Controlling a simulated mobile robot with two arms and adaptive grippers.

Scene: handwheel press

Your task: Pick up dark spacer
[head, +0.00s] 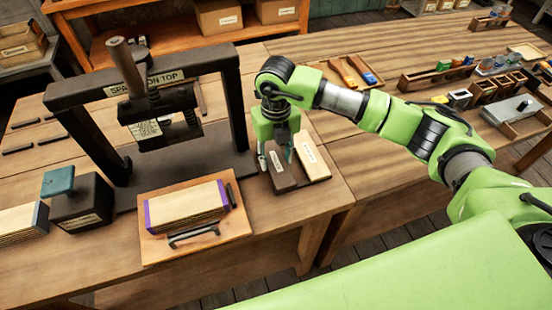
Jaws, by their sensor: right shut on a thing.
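The dark spacer (284,181) is a dark brown bar with a white label, on the table to the right of the press. My right gripper (275,157) points down over its far part, with a finger on either side, and is shut on it. I cannot tell whether the spacer is raised off the table. A pale wooden spacer (314,162) with a white label lies close beside it on the right. My left gripper is not in view.
The dark press frame (242,110) stands just left of the gripper. A wooden tray (240,225) with a handle holds a pale block in front. Small trays with several parts fill the right side, beyond my arm. Bare tabletop (325,205) lies in front of the spacers.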

